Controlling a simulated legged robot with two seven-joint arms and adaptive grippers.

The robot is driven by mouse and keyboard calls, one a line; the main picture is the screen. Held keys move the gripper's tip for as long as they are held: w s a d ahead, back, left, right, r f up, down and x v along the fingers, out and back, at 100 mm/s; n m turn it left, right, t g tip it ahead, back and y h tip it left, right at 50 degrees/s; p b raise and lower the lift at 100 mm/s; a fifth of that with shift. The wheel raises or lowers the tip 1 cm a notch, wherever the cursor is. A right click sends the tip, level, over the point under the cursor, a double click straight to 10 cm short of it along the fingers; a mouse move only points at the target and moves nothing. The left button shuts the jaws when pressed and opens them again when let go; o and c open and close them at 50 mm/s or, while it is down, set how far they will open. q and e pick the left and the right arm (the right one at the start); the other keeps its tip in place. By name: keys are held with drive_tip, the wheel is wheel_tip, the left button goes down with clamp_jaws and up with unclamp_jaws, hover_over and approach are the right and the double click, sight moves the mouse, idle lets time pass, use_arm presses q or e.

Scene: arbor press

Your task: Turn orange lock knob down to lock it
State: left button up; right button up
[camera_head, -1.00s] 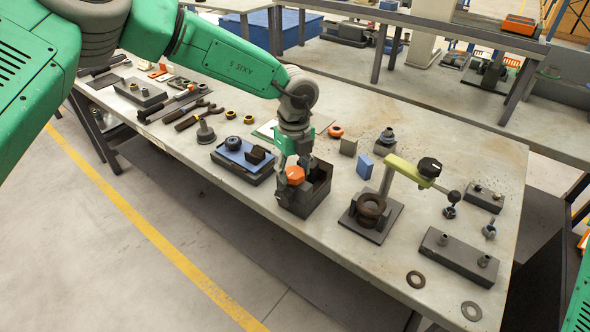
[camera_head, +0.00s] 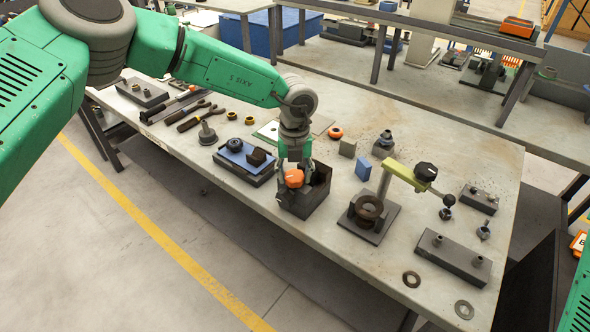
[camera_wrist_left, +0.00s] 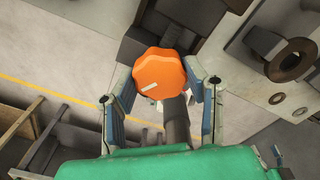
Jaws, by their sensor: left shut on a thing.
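The orange lock knob (camera_head: 294,178) is on the front of a dark block-shaped fixture (camera_head: 312,203) near the table's front edge. In the left wrist view the knob (camera_wrist_left: 159,75) is a lobed disc with a small white mark at its lower left. My left gripper (camera_head: 293,163) reaches down to the knob from above. In the left wrist view its two fingers (camera_wrist_left: 160,90) stand on either side of the knob, shut on it. The right gripper is not in view; only a green part of my body shows at the right edge.
Right of the fixture stands a press with a light green arm (camera_head: 400,171) and dark base. A blue-topped block (camera_head: 245,158) lies to the left. Tools, small parts and flat rings (camera_head: 411,279) are spread on the grey table (camera_head: 340,245).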

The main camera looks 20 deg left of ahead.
use_arm(q)
drive_tip(key=m, duration=0.2)
drive_tip(key=m+p, duration=0.1)
drive_tip(key=shift+w+r+m, duration=0.2)
drive_tip(key=shift+m, duration=0.2)
drive_tip(key=m, duration=0.2)
drive_tip(key=shift+m, duration=0.3)
drive_tip(key=m, duration=0.4)
drive_tip(key=shift+m, duration=0.3)
drive_tip(key=m, duration=0.4)
drive_tip(key=shift+w, duration=0.1)
drive_tip(key=m, duration=0.4)
drive_tip(key=shift+r, duration=0.1)
drive_tip(key=m, duration=0.3)
drive_tip(key=shift+m, duration=0.4)
drive_tip(key=m, duration=0.6)
drive_tip(key=shift+m, duration=0.3)
